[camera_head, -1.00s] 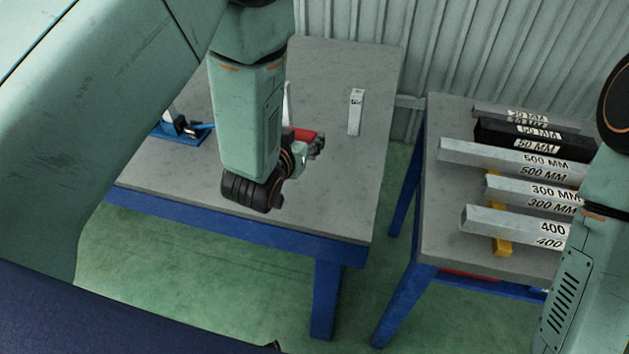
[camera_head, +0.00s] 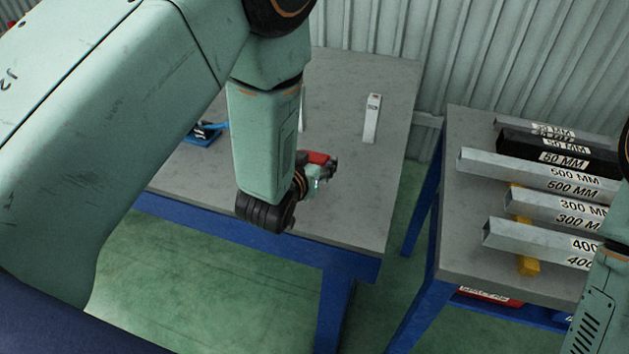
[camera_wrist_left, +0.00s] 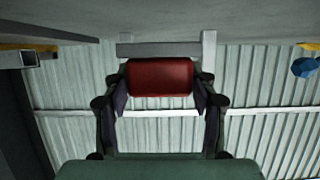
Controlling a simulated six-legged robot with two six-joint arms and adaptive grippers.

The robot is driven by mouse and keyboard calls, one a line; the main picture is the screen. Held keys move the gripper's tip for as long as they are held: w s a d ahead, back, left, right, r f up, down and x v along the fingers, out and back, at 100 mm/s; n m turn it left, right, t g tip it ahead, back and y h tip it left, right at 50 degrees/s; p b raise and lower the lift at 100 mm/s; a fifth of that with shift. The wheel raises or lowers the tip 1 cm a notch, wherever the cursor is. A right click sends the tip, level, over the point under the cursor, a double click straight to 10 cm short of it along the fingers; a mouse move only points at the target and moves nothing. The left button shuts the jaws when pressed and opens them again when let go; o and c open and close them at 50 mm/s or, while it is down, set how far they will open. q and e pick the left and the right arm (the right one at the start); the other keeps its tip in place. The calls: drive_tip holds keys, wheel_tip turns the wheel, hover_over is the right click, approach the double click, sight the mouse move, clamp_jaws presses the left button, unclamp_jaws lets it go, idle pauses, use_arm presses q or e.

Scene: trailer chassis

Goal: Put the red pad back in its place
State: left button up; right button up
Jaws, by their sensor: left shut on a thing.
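The red pad (camera_wrist_left: 160,78) is held between the two fingers of my left gripper (camera_wrist_left: 160,95) in the left wrist view. In the head view the red pad (camera_head: 318,158) shows just past my left wrist, above the grey table top (camera_head: 345,190). My left gripper (camera_head: 322,172) is partly hidden by its own arm there. Whether the pad touches the table is not clear. Of my right arm only links show at the right edge; its gripper is out of view.
A small white upright piece (camera_head: 373,118) stands on the table's right part. A blue tool (camera_head: 205,132) sits at the left. A second table (camera_head: 460,235) at the right holds several labelled bars, such as the 500 MM bar (camera_head: 500,165). A corrugated wall (camera_head: 480,60) stands behind.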

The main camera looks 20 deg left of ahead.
use_arm(q)
drive_tip(key=shift+s+a+f+b, duration=0.1)
drive_tip(key=shift+a+f+b, duration=0.05)
drive_tip(key=shift+f+b, duration=0.55)
drive_tip(key=shift+a+f+b, duration=0.1)
drive_tip(key=shift+f+b, duration=0.5)
drive_tip(key=shift+f, duration=0.15)
drive_tip(key=shift+f+b, duration=0.3)
drive_tip(key=shift+f, duration=0.05)
drive_tip(key=shift+d+f, duration=0.1)
drive_tip(key=shift+d, duration=0.1)
drive_tip(key=shift+a+f, duration=0.1)
drive_tip(key=o, duration=1.2)
drive_tip(key=shift+o, duration=0.4)
